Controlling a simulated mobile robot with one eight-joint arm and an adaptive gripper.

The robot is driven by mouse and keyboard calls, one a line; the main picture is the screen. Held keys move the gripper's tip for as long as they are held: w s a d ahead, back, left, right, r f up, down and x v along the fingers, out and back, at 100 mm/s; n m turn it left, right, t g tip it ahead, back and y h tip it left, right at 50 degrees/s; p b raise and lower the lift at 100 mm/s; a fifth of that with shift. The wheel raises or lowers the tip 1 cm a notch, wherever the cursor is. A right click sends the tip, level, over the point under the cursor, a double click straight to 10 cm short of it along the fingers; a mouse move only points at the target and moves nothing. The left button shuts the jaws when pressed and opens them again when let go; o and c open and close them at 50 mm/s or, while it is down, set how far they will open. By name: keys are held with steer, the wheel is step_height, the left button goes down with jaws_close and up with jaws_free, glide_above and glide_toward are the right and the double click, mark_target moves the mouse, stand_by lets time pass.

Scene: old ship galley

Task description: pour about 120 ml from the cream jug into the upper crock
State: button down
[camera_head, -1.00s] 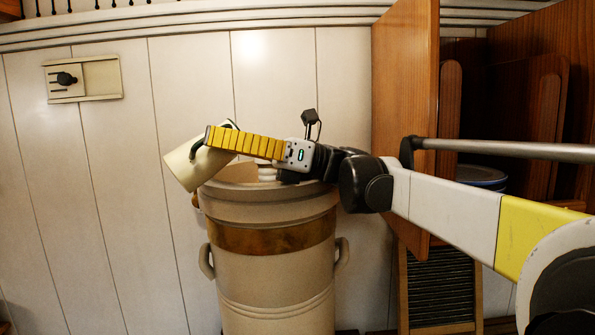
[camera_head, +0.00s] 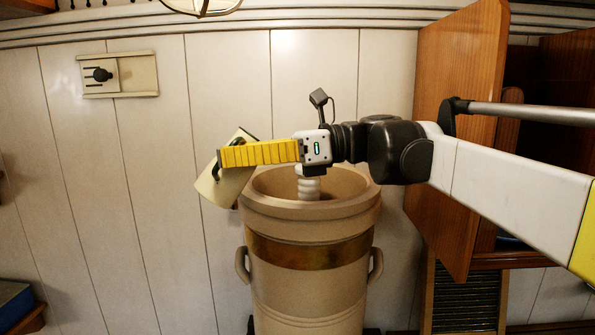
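The cream jug (camera_head: 226,188) is pale with dark trim and is tilted, at the left of the tall tan crock. My gripper (camera_head: 224,160), with yellow fingers, reaches over the crock from the right and is shut on the jug, partly covering it. The exact grip point is hidden. The jug's lower end overlaps the left rim of the upper crock (camera_head: 350,212) in the picture; I cannot tell whether they touch. The crock is open at the top, with a white ribbed piece (camera_head: 308,188) standing inside. No stream of liquid is visible, and the jug's contents are hidden.
A brass-coloured band (camera_head: 310,252) circles the crock, with side handles below it. An open wooden cupboard door (camera_head: 460,130) stands close behind my arm at right. A pale panelled wall (camera_head: 150,220) is behind. A slatted panel (camera_head: 465,300) is lower right.

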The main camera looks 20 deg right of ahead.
steer(key=shift+a+r+t+h+p, duration=0.3)
steer(key=shift+a+r+h+p, duration=0.5)
steer(key=shift+p, duration=0.45)
steer(key=shift+w+a+m+h+p, duration=0.2)
steer(key=shift+m+h+p, duration=0.1)
steer(key=shift+h+p, duration=0.3)
steer(key=s+d+t+h+p, duration=0.1)
steer(key=h+p, duration=0.1)
steer(key=s+d+m+h+p, duration=0.1)
steer(key=s+h+p, duration=0.1)
steer(key=p, duration=0.1)
steer(key=s+d+t+h+p, duration=0.1)
steer(key=h+p, duration=0.1)
steer(key=h, duration=0.1)
steer(key=shift+s+f+t, duration=0.3)
steer(key=shift+s, duration=0.1)
steer(key=shift+a, duration=0.1)
steer(key=shift+s, duration=0.1)
